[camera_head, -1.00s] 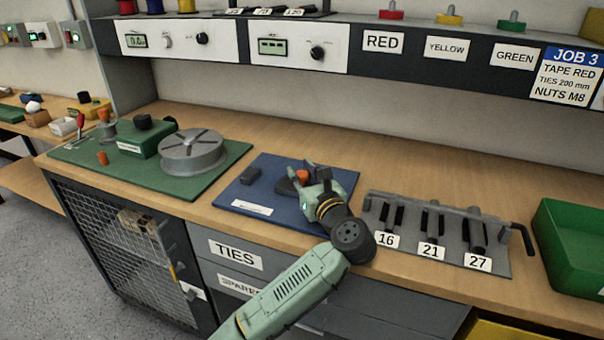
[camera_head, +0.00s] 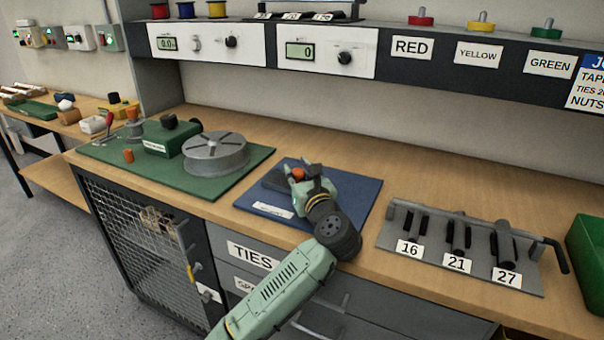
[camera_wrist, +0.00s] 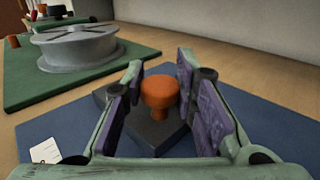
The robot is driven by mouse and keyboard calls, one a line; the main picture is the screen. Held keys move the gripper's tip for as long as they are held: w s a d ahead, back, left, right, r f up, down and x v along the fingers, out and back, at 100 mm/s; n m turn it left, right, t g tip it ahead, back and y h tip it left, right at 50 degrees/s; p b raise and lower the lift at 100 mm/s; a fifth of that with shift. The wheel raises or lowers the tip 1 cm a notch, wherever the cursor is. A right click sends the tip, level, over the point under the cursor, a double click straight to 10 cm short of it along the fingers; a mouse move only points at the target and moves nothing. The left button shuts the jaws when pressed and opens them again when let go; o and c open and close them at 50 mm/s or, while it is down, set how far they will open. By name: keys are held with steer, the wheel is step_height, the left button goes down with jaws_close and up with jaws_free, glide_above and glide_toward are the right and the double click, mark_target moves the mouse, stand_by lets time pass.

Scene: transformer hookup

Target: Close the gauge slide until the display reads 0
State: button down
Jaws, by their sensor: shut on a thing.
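The gauge slide sits on a blue mat (camera_head: 358,196), with an orange knob (camera_head: 298,174) on a dark block (camera_wrist: 158,132). A second dark block (camera_head: 276,180) lies just left of the knob; my gripper hides whether the blocks touch. My gripper (camera_wrist: 160,88) is shut on the orange knob, one finger on each side of it in the wrist view. On the shelf panel, the right display (camera_head: 300,52) reads 0. The left display (camera_head: 167,44) appears to read 0.0.
Left of the mat, a green board (camera_head: 250,164) carries a grey round drum (camera_head: 215,152) and a green box. On the right stands a rack (camera_head: 462,270) labelled 16, 21 and 27, then a green bin (camera_head: 590,240). The bench behind the mat is clear.

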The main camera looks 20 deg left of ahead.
steer(key=c, duration=1.3)
jaws_free()
steer(key=shift+a, duration=0.2)
steer(key=shift+d, duration=0.1)
steer(key=v, duration=1.2)
